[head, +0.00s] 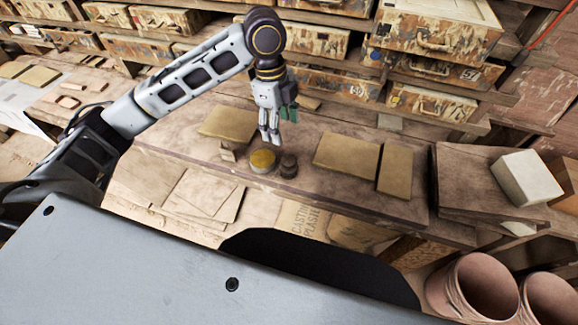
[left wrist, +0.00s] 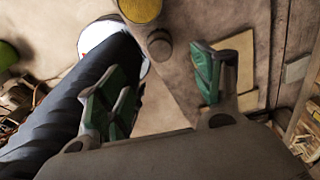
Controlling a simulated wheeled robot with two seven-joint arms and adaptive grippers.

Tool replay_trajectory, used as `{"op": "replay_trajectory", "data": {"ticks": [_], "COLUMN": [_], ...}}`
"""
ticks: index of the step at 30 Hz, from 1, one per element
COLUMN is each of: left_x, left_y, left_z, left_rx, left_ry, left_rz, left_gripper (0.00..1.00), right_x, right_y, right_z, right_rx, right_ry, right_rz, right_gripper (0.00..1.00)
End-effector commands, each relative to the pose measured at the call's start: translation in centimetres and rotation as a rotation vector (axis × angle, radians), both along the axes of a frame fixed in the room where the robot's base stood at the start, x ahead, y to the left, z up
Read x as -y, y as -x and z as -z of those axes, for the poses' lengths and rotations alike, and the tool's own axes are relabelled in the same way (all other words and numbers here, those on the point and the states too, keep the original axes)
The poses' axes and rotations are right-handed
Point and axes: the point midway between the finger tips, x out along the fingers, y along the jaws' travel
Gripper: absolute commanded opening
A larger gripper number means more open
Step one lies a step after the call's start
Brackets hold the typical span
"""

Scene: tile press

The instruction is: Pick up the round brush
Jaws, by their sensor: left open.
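A small dark brown round piece with a knob-like top (head: 289,166), which looks like the round brush, stands on the wooden bench. It touches or nearly touches a pale round pot with a yellow top (head: 262,160) on its left. In the left wrist view the brown piece (left wrist: 158,45) and the yellow top (left wrist: 140,9) sit at the upper edge. My left gripper (head: 270,137) points down above and slightly behind them, apart from both. Its green-padded fingers (left wrist: 150,85) are spread and empty, with the brown piece beyond the gap between the fingertips. My right gripper is not in view.
A tan board (head: 229,123) lies left of the gripper, and two more boards (head: 346,153) (head: 395,169) lie to the right. A small block (head: 227,154) sits left of the pot. Drawers (head: 437,28) line the back. A white block (head: 526,178) stands far right.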

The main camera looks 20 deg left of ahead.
Motion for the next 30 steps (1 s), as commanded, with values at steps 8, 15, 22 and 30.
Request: {"op": "replay_trajectory", "data": {"ticks": [8, 15, 22, 30], "left_x": [0.3, 0.7, 1.0, 1.1], "left_y": [0.1, 0.2, 0.3, 0.3], "left_z": [2.2, 5.3, 7.8, 8.5], "left_rx": [-0.003, -0.003, -0.002, 0.000], "left_ry": [-0.001, -0.001, 0.001, 0.000], "left_rz": [-0.001, 0.000, 0.000, 0.000], "left_gripper": [0.67, 0.67, 0.67, 0.67], "right_x": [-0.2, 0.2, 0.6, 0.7], "right_y": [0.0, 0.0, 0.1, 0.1], "right_z": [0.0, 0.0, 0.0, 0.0], "right_rx": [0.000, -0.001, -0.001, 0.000], "right_ry": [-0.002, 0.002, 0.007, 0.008], "right_rz": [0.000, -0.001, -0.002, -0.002], "right_gripper": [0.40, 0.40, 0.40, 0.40]}}
